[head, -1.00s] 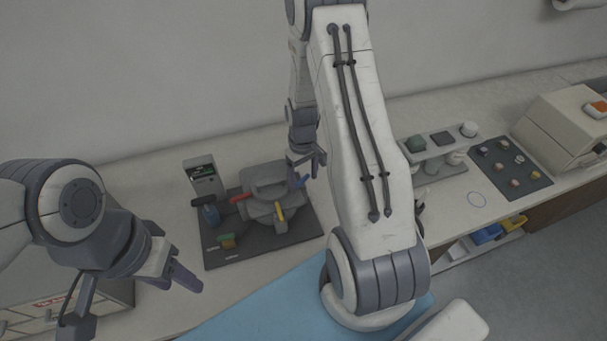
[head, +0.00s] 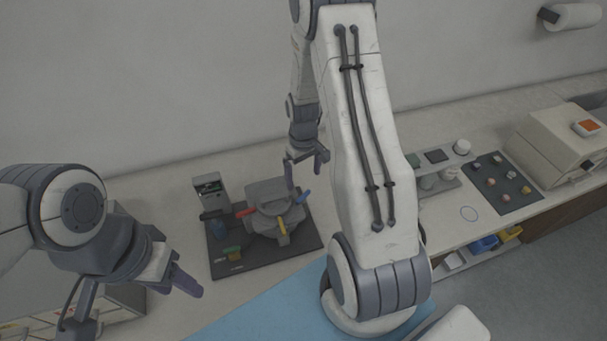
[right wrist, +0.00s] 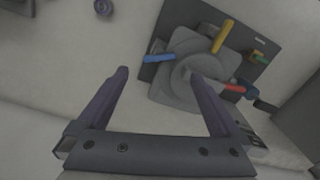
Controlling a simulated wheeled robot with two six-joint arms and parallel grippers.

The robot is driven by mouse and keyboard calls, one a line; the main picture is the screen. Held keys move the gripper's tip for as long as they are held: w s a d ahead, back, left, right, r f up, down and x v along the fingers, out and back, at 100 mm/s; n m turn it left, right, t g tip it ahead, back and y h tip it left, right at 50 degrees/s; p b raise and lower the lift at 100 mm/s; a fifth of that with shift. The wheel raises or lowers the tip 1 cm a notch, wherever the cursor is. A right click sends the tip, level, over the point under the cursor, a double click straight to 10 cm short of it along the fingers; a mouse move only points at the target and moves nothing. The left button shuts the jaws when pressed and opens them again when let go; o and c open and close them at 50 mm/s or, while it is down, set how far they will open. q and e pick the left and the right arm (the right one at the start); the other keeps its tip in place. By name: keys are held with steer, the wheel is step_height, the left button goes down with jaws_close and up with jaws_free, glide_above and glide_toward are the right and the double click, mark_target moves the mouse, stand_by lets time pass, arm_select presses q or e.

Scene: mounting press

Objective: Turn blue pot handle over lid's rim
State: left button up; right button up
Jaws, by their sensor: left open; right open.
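The grey press pot (head: 268,208) with its round lid stands on a dark base plate (head: 300,247). The blue handle (head: 302,197) sticks out at the pot's right side; in the right wrist view it (right wrist: 159,58) points outward from the lid, ahead of and between the fingers. A red handle (head: 246,212) and a yellow handle (head: 282,224) also stick out. My right gripper (head: 305,178) is open and empty, just above and behind the blue handle; its fingers show in the right wrist view (right wrist: 160,85). My left gripper (head: 188,283) is at the lower left, apart from the pot.
A grey control box (head: 209,190) stands at the plate's back left. A blue mat (head: 270,308) lies in front. At right are a rack with jars (head: 438,165), a dark tray with small pieces (head: 502,182) and a beige machine (head: 562,140).

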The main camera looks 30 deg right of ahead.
step_height(320, 180, up, 3)
steer(key=shift+f+p, duration=0.1)
steer(key=shift+p, duration=0.8)
step_height(320, 180, up, 11)
steer(key=b, duration=0.3)
steer(key=shift+f, duration=0.2)
